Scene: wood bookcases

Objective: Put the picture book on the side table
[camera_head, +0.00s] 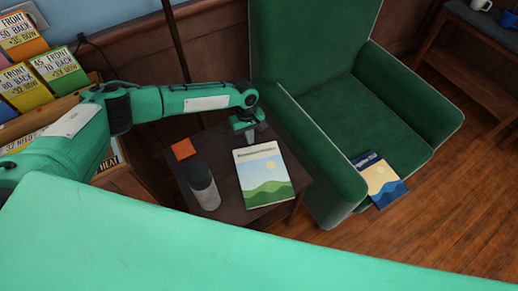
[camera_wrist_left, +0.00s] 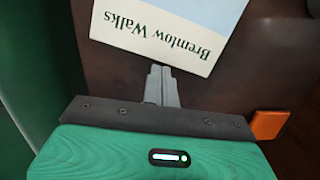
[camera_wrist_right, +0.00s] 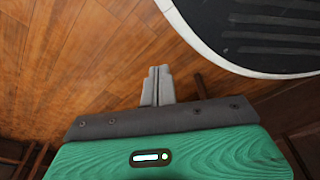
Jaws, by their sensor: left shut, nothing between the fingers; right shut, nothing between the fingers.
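A book with green hills and a yellow sun on its cover (camera_head: 264,176) lies flat on the dark side table (camera_head: 228,208). In the left wrist view its title on the pale cover (camera_wrist_left: 170,30) reads "Bremlow Walks". A second book, blue and sandy (camera_head: 380,180), lies at the front edge of the green armchair's seat. My left gripper (camera_head: 257,137) is at the far edge of the table, beside the hill book's far end, shut and empty. Its closed fingers (camera_wrist_left: 161,72) are next to the book's edge. My right gripper (camera_wrist_right: 159,72) is shut and empty above the wooden floor.
The green armchair (camera_head: 340,105) stands close to the table's right. A dark bench with mugs (camera_head: 485,28) is at the far right.

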